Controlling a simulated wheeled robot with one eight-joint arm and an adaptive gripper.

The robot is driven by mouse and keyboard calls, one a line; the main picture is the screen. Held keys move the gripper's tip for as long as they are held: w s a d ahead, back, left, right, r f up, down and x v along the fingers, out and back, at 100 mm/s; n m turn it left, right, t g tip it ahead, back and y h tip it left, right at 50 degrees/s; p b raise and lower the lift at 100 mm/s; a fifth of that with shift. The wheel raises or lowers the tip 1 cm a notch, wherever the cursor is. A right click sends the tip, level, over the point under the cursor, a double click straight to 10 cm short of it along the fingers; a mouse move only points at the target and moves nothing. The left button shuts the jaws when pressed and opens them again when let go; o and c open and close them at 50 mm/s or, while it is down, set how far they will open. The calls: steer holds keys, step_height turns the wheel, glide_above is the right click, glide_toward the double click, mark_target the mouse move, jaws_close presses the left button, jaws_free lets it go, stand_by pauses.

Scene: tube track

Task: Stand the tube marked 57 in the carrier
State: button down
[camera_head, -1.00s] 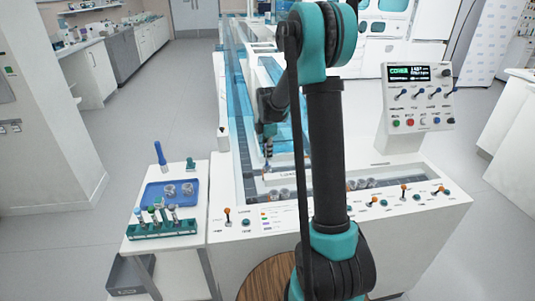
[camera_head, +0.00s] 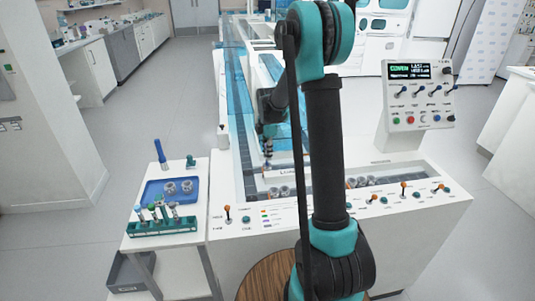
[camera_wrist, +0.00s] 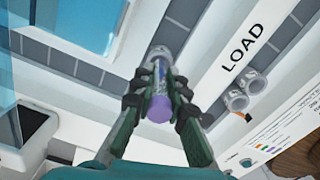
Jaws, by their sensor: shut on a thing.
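My gripper (camera_wrist: 155,98) is shut on a tube (camera_wrist: 159,74) with a purple cap. The tube's clear body points away from the wrist camera, over or into a round grey ring on the dark track (camera_wrist: 92,74). I cannot tell whether it is seated there, and no number is readable on it. Two grey carriers (camera_wrist: 240,92) with empty-looking tops stand together beside the LOAD label (camera_wrist: 243,48). In the head view my gripper (camera_head: 267,158) is small above the track's near end, left of my arm, and the tube is hard to make out.
A teal rack (camera_head: 163,228) with several tubes stands on the left side table. Behind it is a blue tray (camera_head: 151,192) with two round grey pieces. A switch console (camera_head: 416,95) stands at right. Levers and buttons line the machine's front ledge.

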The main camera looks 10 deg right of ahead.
steer(key=shift+f, duration=0.45)
steer(key=c, duration=1.4)
jaws_free()
steer(key=shift+c, duration=0.2)
step_height(320, 180, up, 12)
